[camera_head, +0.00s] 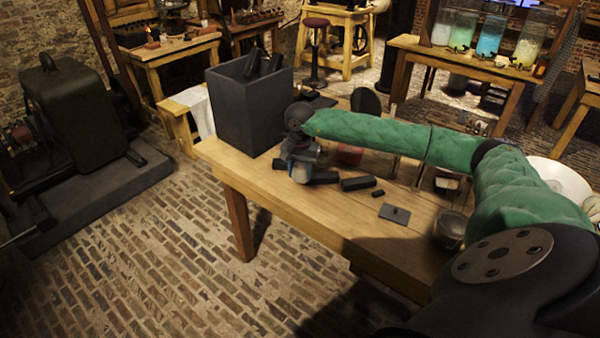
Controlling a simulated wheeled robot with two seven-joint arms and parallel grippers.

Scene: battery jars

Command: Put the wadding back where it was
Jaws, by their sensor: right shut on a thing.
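My right gripper (301,172) is low over the left part of the wooden table (262,180), just right of the tall grey box (232,115). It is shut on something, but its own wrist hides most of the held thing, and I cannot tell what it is. I cannot make out the wadding for certain. A small pale lump (447,183) in a dark holder shows below my green forearm. My left gripper is not in view.
Dark blocks (358,184), a small grey plate with a knob (395,214) and a metal cup (450,229) are on the table. Dark pieces (262,62) stick out of the grey box. A white bowl (560,183) is at right. My forearm hides the table's middle.

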